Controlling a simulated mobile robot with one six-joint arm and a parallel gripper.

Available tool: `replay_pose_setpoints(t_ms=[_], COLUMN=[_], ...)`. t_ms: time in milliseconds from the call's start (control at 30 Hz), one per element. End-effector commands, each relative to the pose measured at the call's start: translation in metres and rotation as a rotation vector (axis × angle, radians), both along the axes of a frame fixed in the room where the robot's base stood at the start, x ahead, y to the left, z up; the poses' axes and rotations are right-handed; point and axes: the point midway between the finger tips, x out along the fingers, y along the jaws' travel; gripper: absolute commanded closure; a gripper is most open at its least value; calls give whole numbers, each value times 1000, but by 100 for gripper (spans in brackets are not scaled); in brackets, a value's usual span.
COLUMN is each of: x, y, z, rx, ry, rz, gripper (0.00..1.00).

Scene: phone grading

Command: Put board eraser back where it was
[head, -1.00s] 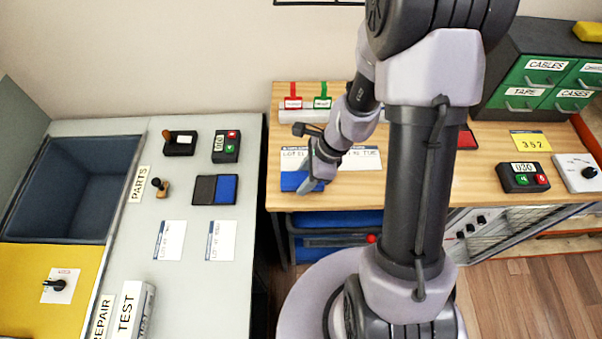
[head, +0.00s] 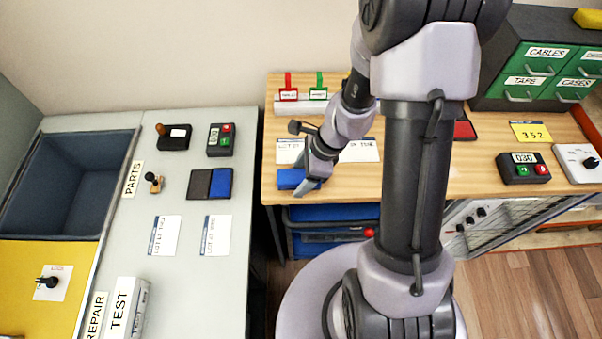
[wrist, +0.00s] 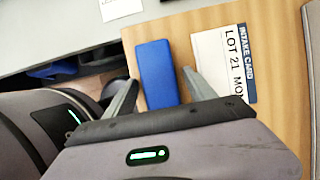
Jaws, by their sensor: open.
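A plain blue block (head: 290,179), which looks like the board eraser, lies at the front left edge of the wooden table. It also shows in the wrist view (wrist: 157,72), lying between my two fingers. My gripper (head: 308,186) points down at the block's right end in the head view and hides part of it. In the wrist view my gripper (wrist: 160,92) is open, with one finger on each side of the block. A gap shows beside the right finger; I cannot tell whether the left one touches.
An intake card (wrist: 225,65) lies close to the right of the block. The wooden table (head: 430,180) also bears a counter box (head: 523,168) and green drawers (head: 540,62). A grey bench (head: 180,280) stands left, across a gap, with a black-and-blue pad (head: 210,184).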

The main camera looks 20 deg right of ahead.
Motion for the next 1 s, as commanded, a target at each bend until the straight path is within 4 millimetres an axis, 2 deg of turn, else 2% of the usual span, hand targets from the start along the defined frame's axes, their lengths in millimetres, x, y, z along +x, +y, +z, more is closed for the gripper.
replay_pose_setpoints(t_ms=[300, 567, 667, 700, 767, 833, 900, 1000], x=[-8, -12, -15, -20, -34, -56, -80, -108], y=[-30, -41, -25, -15, 2, 20, 32, 40], z=[83, 121, 163, 188, 226, 263, 291, 314], rx=[-1, -10, -74, -118, -199, -303, -409, -536], ry=[-7, -23, -135, -205, -317, -441, -549, -656], rz=[-2, 29, 214, 335, 542, 778, 986, 1203], gripper=[35, 35, 35, 35, 35, 35, 35, 35])
